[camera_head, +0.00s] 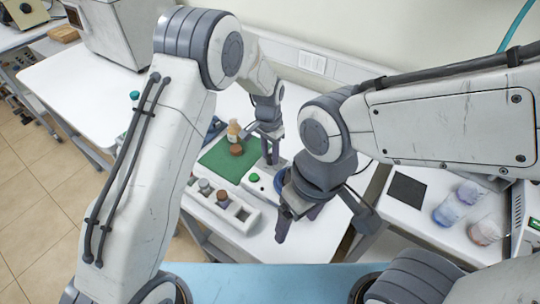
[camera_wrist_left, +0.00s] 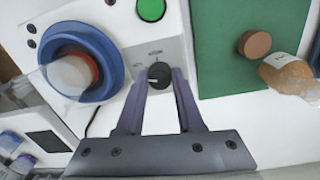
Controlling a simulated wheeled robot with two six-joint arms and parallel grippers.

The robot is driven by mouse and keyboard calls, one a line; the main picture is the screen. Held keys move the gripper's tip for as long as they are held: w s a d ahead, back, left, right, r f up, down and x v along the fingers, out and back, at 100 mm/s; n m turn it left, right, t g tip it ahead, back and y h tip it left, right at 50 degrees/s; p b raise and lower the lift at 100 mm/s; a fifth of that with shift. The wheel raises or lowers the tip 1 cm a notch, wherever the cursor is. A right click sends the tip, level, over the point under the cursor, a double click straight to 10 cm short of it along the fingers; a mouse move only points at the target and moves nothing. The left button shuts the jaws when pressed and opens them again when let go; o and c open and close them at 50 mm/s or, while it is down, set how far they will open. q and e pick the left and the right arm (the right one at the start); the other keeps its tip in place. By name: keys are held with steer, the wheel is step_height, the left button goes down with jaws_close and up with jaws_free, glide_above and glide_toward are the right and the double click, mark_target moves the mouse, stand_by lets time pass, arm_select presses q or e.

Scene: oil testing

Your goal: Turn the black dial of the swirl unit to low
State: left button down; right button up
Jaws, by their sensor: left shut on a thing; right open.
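The black dial (camera_wrist_left: 159,75) sits on the grey panel of the white swirl unit (camera_wrist_left: 110,20) in the left wrist view. A white pointer mark shows toward its left; the small labels around it are too blurred to read surely. My left gripper (camera_wrist_left: 159,80) is shut on the dial, one purple finger on each side. In the head view my left gripper (camera_head: 270,160) points down at the unit, and the dial is hidden there. My right gripper (camera_head: 298,226) is open and empty, in front of the unit.
The unit has a green button (camera_wrist_left: 150,9) and a blue ring (camera_wrist_left: 110,50) with a clear vessel in it. A green mat (camera_head: 222,160) bears a bottle (camera_head: 234,131) with an orange-brown content. A white rack (camera_head: 222,205) stands in front. Sample bags (camera_head: 447,211) lie at right.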

mark_target(270, 156)
arm_select(q)
steer(key=shift+w+m, duration=0.1)
steer(key=shift+m, duration=0.9)
steer(key=c, duration=0.5)
jaws_free()
steer(key=shift+c, duration=0.2)
step_height(270, 156, up, 11)
steer(key=b, duration=0.3)
steer(key=shift+w+a+f, duration=0.15)
steer(key=shift+f, duration=0.05)
